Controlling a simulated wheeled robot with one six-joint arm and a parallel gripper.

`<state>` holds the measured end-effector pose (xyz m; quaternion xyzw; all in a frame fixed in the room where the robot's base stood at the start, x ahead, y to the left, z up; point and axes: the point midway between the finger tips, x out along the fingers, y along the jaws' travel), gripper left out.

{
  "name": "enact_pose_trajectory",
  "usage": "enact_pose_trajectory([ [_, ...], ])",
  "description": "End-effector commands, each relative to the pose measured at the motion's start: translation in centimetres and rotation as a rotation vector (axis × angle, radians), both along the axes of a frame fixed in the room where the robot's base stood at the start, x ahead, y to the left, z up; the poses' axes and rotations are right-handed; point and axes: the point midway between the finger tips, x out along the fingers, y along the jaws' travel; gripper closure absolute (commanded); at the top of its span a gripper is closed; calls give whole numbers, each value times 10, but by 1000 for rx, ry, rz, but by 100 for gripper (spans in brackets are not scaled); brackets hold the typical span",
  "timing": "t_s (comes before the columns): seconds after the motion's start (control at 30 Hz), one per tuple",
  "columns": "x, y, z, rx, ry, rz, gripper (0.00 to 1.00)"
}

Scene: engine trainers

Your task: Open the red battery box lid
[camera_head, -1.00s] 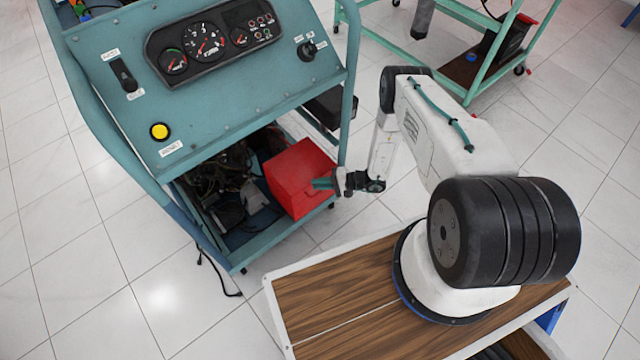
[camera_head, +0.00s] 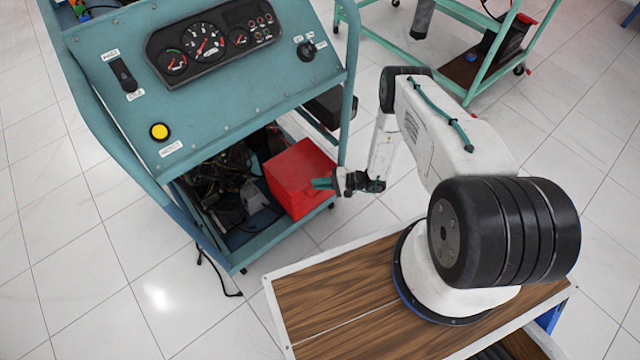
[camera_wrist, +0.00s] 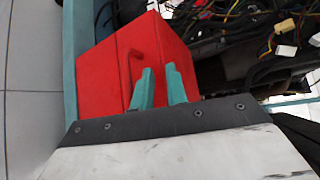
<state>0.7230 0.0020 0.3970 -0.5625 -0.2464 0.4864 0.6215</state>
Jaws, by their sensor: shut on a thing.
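The red battery box (camera_head: 294,192) stands on the lower shelf of the teal engine trainer. Its red lid (camera_head: 300,160) looks down on the box. My gripper (camera_head: 322,184) reaches the box's right side from the robot's side. Its two teal fingers (camera_wrist: 159,70) lie against the box with a narrow gap between them. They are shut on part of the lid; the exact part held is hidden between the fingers.
The trainer's sloped teal panel (camera_head: 215,95) with gauges overhangs the shelf. A teal frame post (camera_head: 350,100) rises close to my gripper. Dark wiring (camera_wrist: 265,40) lies beside the box. White tiled floor (camera_head: 100,290) is free in front.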

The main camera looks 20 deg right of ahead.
Motion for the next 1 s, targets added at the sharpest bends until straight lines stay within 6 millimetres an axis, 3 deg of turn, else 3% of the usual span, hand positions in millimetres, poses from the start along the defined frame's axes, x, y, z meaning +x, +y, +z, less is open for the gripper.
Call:
enact_pose_trajectory([
  [0.03, -2, -1, -4, -9, 10, -4, 100],
  [0.07, -2, -1, -4, -9, 10, -4, 81],
  [0.33, -3, 0, -5, -9, 10, -3, 81],
  [1.0, -21, -41, 4, -6, 6, -3, 81],
])
